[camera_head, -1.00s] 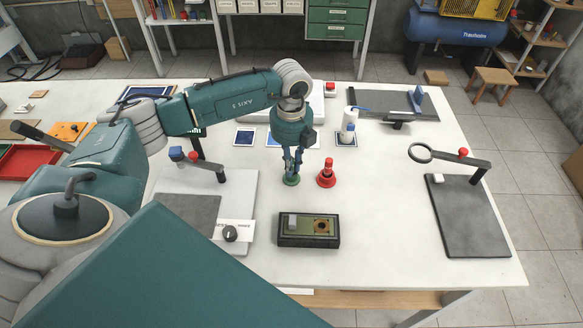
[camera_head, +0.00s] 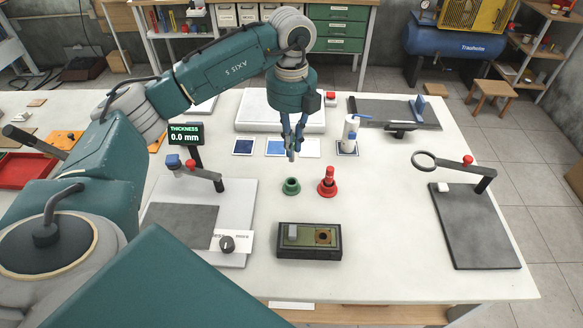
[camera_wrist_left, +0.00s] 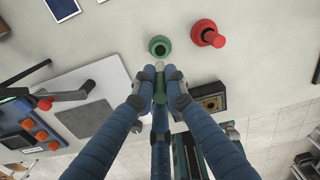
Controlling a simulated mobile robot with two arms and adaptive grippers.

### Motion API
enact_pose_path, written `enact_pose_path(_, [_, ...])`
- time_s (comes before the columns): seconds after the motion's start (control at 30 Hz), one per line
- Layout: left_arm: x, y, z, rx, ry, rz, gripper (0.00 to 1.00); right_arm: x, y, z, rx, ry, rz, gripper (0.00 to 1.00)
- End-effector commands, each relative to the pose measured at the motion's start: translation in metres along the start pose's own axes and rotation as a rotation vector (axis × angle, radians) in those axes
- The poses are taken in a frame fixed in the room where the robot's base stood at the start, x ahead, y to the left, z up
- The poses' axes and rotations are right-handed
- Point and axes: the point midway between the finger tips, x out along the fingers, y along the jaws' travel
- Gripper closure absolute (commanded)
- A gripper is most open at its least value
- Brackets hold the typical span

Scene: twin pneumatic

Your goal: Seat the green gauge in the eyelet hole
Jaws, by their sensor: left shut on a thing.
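My left gripper (camera_head: 292,143) is in the air above the table, behind the green holder (camera_head: 291,187) in the head view. In the left wrist view its fingers (camera_wrist_left: 160,92) are shut on the green gauge (camera_wrist_left: 160,76), whose pale tip points away from the wrist. The green holder (camera_wrist_left: 159,46) stands open and empty just beyond that tip. A dark block (camera_head: 295,254) near the front of the table carries a green plate with a round, brown-ringed hole (camera_head: 323,236), seemingly the eyelet. The block is partly hidden behind the fingers in the wrist view. My right gripper is out of view.
A red gauge in its red holder (camera_head: 327,183) stands right of the green holder. A grey plate with a thickness display (camera_head: 186,134) is at left. A ring on a stand (camera_head: 424,160) is at right, a white bottle (camera_head: 350,130) behind.

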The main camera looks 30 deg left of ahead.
Motion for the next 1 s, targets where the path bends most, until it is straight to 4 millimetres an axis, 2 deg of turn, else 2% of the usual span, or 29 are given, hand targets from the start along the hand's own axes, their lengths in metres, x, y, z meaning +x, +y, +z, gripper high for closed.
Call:
enact_pose_path(0.03, [-0.013,-0.002,0.001,0.002,-0.005,-0.006,1.0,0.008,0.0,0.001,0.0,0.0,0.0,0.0])
enact_pose_path(0.2, [-0.059,-0.001,0.001,0.0,-0.004,-0.003,1.0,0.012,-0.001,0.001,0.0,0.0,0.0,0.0])
enact_pose_path(0.3, [-0.076,0.0,0.001,-0.001,-0.003,-0.001,1.0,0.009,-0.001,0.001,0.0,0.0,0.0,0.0])
enact_pose_path(0.4, [-0.086,0.0,0.0,-0.001,-0.002,0.0,1.0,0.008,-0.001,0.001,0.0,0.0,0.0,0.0])
enact_pose_path(0.67, [-0.092,0.0,-0.001,0.006,0.001,0.001,1.0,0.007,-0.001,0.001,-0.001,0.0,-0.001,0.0])
enact_pose_path(0.77, [-0.09,-0.002,-0.002,0.06,0.0,0.002,1.0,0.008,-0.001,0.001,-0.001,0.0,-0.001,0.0])
enact_pose_path(0.87, [-0.087,-0.004,-0.006,0.196,-0.002,0.002,1.0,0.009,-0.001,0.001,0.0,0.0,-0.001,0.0])
enact_pose_path(1.0, [-0.08,-0.011,-0.016,0.511,-0.007,0.004,1.0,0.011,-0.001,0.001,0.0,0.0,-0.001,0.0])
